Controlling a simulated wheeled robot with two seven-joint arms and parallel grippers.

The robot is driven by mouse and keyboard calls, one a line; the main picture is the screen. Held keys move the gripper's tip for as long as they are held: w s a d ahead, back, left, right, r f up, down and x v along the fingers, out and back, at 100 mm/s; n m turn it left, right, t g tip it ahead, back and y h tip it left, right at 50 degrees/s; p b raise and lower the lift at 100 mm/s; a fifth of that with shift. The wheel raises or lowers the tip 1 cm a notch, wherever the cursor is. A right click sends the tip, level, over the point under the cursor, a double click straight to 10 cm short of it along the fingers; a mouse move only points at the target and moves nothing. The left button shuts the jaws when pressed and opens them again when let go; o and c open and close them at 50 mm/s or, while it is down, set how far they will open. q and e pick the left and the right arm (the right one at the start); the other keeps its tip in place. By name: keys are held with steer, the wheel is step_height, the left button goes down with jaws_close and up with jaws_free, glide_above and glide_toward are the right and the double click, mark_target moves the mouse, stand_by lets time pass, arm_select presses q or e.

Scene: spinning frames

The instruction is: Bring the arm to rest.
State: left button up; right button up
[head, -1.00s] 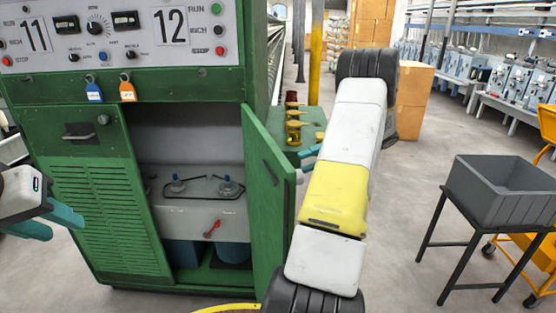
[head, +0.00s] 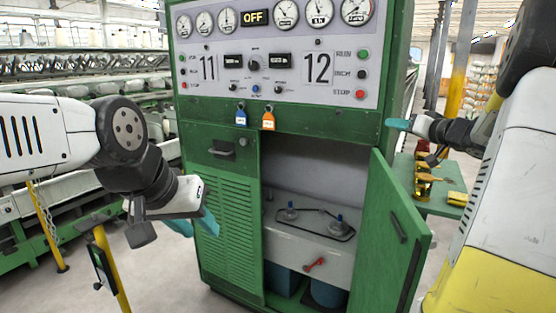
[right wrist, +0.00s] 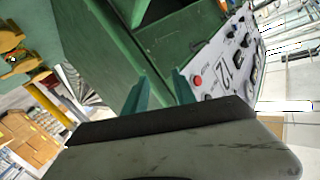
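My left gripper (head: 195,222) hangs in front of the green cabinet's slatted left door, its teal fingers apart and nothing seen between them. My right arm comes in large at the right edge of the head view. Its gripper (head: 400,124) shows beside the cabinet's upper right edge, above the open door; whether it touches the cabinet cannot be told. In the right wrist view the two teal fingers of the right gripper (right wrist: 158,92) stand apart and empty, with the cabinet's green side and control panel beyond them.
The green cabinet (head: 322,125) fills the middle, its right door (head: 390,245) swung open towards me. A green table (head: 450,205) with brass parts stands behind the door. A yellow post with a dark device (head: 104,268) stands at front left. Spinning machinery (head: 90,95) lines the left.

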step_height(320, 180, up, 5)
steer(key=s+a+m+t+h, duration=0.1)
steer(key=s+m+h, duration=0.15)
steer(key=h, duration=0.25)
steer(key=s+a+f+n+g, duration=0.1)
steer(key=s+a+f+g, duration=0.2)
steer(key=s, duration=0.7)
steer(key=s+a+f+n+g+y, duration=0.1)
steer(key=s+a+f+g, duration=0.3)
steer(key=s+a+f, duration=0.3)
steer(key=s+a+f+n+g, duration=0.1)
steer(key=s+a+f+g, duration=0.2)
steer(key=s+a, duration=0.7)
steer(key=s+f, duration=0.2)
steer(key=s, duration=0.1)
steer(key=shift+f+y, duration=0.4)
steer(key=shift+n, duration=0.25)
